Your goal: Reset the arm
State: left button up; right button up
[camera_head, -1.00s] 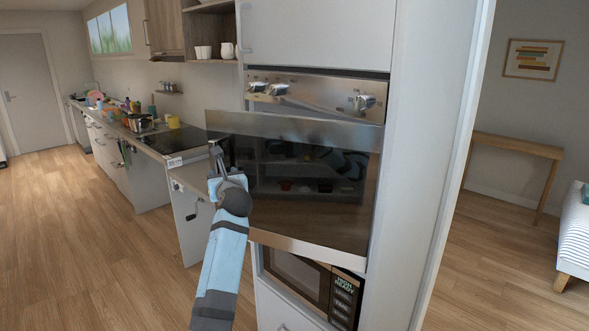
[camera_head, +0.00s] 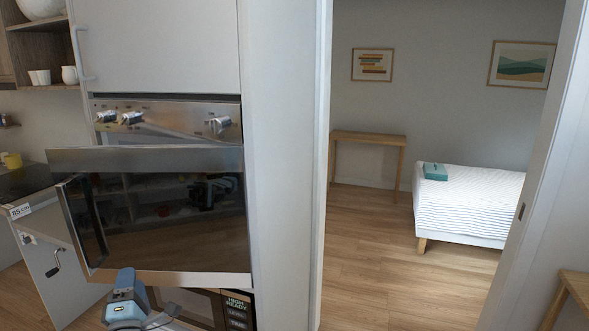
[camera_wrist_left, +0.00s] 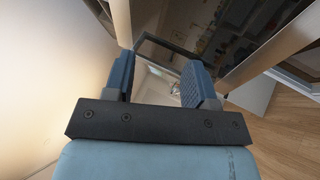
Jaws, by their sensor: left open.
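My left gripper (camera_head: 126,308) is low at the bottom left of the head view, in front of the lower part of the oven and the microwave; its fingertips are hard to make out there. In the left wrist view my left gripper (camera_wrist_left: 158,80) has its two blue fingers apart with nothing between them. The dark glass oven door (camera_head: 165,220) stands out from the oven at its left side, above the gripper. Whether the arm touches the door cannot be told. My right gripper is not in view.
A microwave (camera_head: 238,308) sits below the oven. A counter end with a crank (camera_head: 54,262) is at the left. A doorway at the right shows a bed (camera_head: 468,205) and a narrow wooden table (camera_head: 368,138). The floor (camera_head: 375,270) there is clear.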

pick_arm(q)
jog(key=s+d+f+m+g+h+p, duration=0.2)
jog(key=s+d+f+m+g+h, duration=0.5)
jog(key=s+d+f+m, duration=1.2)
notch_tip(320, 180, down, 2)
jog(key=s+m+h, duration=0.1)
jog(key=m+h, duration=0.2)
jog(key=h, duration=0.1)
jog(key=shift+s+f+m+g+h+p, duration=0.2)
jog(key=shift+s+m+g+h+p, duration=0.1)
jog(key=shift+s+p, duration=0.1)
jog(key=s+f+m, duration=0.1)
jog(key=s, duration=0.1)
jog(key=s+d+f+m+g, duration=0.1)
jog(key=s, duration=0.1)
jog(key=s+f+m+g, duration=0.1)
jog(key=s, duration=0.2)
jog(key=shift+d+f, duration=0.3)
jog(key=shift+d, duration=0.1)
jog(key=c, duration=0.3)
grip_shut()
jog(key=shift+a, duration=0.1)
